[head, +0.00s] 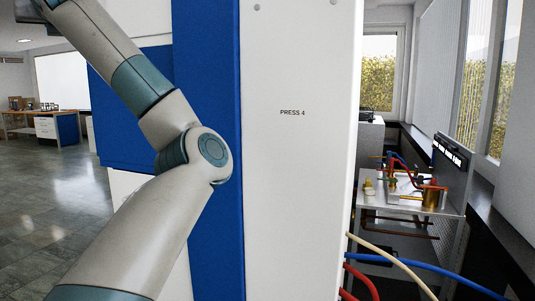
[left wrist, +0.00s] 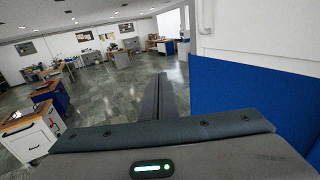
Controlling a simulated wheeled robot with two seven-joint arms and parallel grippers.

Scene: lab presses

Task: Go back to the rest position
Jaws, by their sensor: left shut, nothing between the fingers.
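My left arm (head: 208,158) crosses the left half of the head view, bent at its elbow in front of the press. Its hand is outside the head view. In the left wrist view my left gripper (left wrist: 160,80) has its dark fingers together, with nothing between them. It points out over the open floor, to the left of a blue panel. My right gripper is in neither view.
A tall white cabinet marked PRESS 4 (head: 292,180) with a blue side panel (head: 212,60) stands close in front. Hoses (head: 420,262) and a metal bench (head: 400,199) are at right. Tiled floor (head: 50,195) lies free at left. A white cabinet (left wrist: 32,138) stands left in the wrist view.

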